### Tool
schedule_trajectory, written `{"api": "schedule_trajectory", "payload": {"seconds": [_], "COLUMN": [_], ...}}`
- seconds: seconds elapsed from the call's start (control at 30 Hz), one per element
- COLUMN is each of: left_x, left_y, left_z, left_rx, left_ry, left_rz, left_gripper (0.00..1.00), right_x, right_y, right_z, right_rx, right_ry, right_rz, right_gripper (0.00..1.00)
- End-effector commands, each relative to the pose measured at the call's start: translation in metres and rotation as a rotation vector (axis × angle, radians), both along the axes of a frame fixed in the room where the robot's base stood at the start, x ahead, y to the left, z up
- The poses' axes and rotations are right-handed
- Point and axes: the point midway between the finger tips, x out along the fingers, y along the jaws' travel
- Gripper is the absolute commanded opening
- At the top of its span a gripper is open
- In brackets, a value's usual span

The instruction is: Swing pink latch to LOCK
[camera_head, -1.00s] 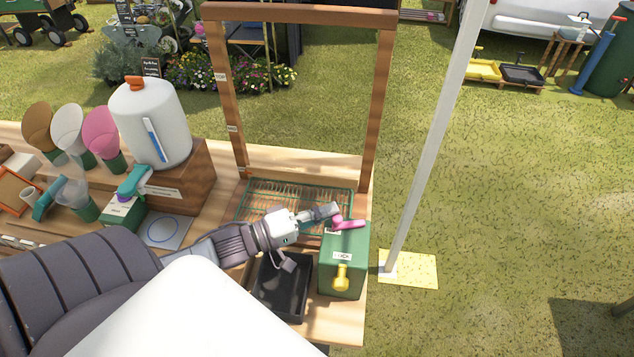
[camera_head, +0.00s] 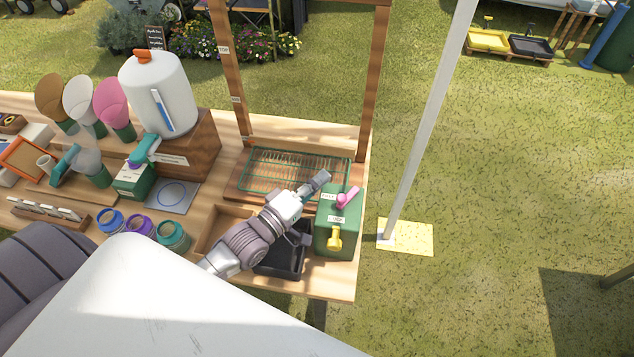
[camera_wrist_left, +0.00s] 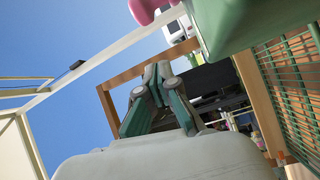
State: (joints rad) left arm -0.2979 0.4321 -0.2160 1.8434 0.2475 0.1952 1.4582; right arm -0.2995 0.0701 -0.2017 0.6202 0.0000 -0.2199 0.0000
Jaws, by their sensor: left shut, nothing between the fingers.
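The pink latch (camera_head: 347,197) sits on top of the green box (camera_head: 350,220), its free end pointing up and to the right. Small labels sit on the box; the front one seems to read LOCK, the upper left one is hard to read. A yellow tap (camera_head: 335,240) is on the front. My left gripper (camera_head: 323,178) is shut and empty, just left of and behind the latch, apart from it in the picture. In the left wrist view, the shut fingers (camera_wrist_left: 158,75) show below the pink latch (camera_wrist_left: 148,8) and the green box (camera_wrist_left: 245,20). My right gripper is out of view.
A wire rack (camera_head: 295,172) lies left of the box. A black tray (camera_head: 285,258) is in front, beneath my left arm. A wooden frame post (camera_head: 372,90) rises behind the box, and a white pole (camera_head: 430,120) stands to the right. Open jars (camera_head: 140,226) stand at left.

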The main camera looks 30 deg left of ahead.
Motion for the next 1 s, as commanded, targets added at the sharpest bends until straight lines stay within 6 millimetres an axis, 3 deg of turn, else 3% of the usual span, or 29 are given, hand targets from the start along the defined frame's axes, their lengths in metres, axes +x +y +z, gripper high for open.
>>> {"api": "schedule_trajectory", "payload": {"seconds": [0.27, 0.53, 0.73, 1.0], "left_x": [-0.041, -0.085, -0.097, -0.098], "left_y": [0.003, 0.007, 0.008, 0.008], "left_z": [-0.006, -0.008, -0.006, -0.005], "left_rx": [0.003, 0.003, 0.002, 0.002], "left_ry": [0.005, 0.005, 0.001, 0.000], "left_rz": [-0.001, 0.000, 0.001, 0.000], "left_gripper": [0.00, 0.00, 0.00, 0.00], "right_x": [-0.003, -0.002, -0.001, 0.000], "right_y": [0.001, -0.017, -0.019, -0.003], "right_z": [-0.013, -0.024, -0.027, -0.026], "right_rx": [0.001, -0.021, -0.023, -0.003], "right_ry": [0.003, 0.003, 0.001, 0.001], "right_rz": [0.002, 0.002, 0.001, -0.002], "right_gripper": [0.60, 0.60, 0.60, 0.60]}}
